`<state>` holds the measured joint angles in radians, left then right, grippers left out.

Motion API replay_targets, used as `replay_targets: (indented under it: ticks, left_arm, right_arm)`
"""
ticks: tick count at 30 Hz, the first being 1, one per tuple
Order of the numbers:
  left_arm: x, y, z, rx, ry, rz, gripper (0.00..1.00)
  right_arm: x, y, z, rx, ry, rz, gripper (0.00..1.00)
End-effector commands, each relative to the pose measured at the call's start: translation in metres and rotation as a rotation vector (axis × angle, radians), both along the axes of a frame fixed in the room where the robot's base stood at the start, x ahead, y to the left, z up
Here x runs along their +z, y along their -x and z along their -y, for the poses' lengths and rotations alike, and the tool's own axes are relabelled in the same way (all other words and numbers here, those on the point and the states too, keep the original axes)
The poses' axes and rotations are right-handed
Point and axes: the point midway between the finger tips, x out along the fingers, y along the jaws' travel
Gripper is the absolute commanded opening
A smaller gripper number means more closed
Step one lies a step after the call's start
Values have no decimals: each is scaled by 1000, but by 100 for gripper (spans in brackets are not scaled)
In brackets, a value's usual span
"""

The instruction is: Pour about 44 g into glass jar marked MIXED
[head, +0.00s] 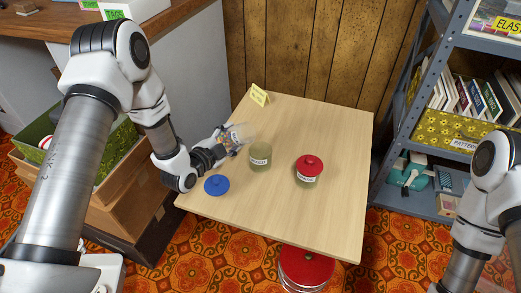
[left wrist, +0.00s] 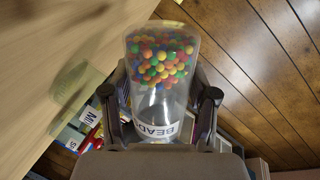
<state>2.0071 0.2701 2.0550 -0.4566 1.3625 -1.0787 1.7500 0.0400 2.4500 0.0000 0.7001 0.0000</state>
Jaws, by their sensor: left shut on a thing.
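My left gripper (head: 225,145) is shut on a clear jar of beads (head: 241,132), tilted well over above the table, with its far end near the glass jar marked MIXED (head: 260,158). In the left wrist view, colourful beads (left wrist: 160,58) are gathered at the far end of the held jar, and its BEADS label (left wrist: 158,130) is nearer the gripper. The MIXED jar stands upright and open; its contents are too small to tell. In the left wrist view it is a pale see-through shape (left wrist: 77,90) at left. My right gripper is out of view.
A jar with a red lid (head: 309,168) stands right of the MIXED jar. A blue lid (head: 216,185) lies at the table's left front. A yellow card (head: 260,95) stands at the back left. The right part of the table (head: 345,130) is clear. Shelves (head: 445,150) stand at right.

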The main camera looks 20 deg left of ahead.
Motion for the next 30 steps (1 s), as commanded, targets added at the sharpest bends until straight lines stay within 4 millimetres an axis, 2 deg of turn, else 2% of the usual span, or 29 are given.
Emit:
replay_targets:
  ticks: [17,30]
  left_arm:
    - [23,0,0,0,-287,25,22]
    - [40,1,12,-1,-505,43,22]
  right_arm:
    - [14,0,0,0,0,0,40]
    - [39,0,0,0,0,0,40]
